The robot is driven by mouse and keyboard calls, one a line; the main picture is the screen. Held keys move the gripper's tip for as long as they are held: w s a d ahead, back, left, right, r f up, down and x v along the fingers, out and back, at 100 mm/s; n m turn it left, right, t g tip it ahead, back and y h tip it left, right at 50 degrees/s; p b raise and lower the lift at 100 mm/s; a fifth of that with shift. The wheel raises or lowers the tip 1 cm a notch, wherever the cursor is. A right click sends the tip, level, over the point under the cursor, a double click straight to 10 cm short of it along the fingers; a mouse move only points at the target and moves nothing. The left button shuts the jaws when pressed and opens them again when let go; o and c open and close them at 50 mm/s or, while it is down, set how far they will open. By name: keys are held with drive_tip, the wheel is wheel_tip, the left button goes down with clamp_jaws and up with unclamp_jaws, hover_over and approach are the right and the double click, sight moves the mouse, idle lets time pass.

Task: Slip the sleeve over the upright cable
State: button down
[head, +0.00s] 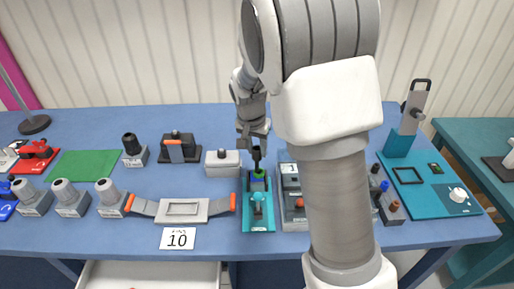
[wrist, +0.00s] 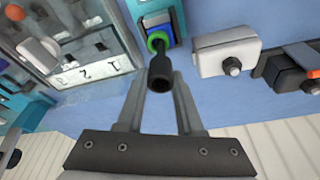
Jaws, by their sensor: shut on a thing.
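A black tubular sleeve (wrist: 161,74) is between my gripper's fingertips in the wrist view, with its wide hollow end towards the camera. My gripper (wrist: 162,82) is shut on it. In the head view the black sleeve (head: 257,154) stands upright below my gripper, over the far end of a teal fixture (head: 258,217). A green ring (head: 258,174) is just below the sleeve; it also shows in the wrist view (wrist: 157,40). I cannot make out the upright cable separately, nor whether the sleeve is around it or touches the ring.
A pale box with a knob (head: 222,163) stands close left of the fixture. A grey tray (head: 292,214) is close on its right, partly behind my arm.

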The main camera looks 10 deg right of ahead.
drive_tip(key=shift+c, duration=2.4)
unclamp_jaws()
drive_tip(key=v, duration=1.7)
drive_tip(key=shift+r, duration=0.2)
drive_tip(key=shift+s, duration=0.1)
drive_tip(key=s+d+n+t+y, duration=0.1)
drive_tip(key=s+n, duration=0.5)
drive_tip(key=s, duration=1.6)
drive_tip(key=shift+d+t+y, duration=0.4)
drive_tip(key=shift+d+t, duration=0.4)
drive_tip(key=shift+t, duration=0.1)
drive_tip(key=shift+s+f+n, duration=0.35)
drive_tip(key=shift+s+n, duration=0.05)
drive_tip(key=shift+s, duration=0.3)
drive_tip(key=shift+c, duration=0.2)
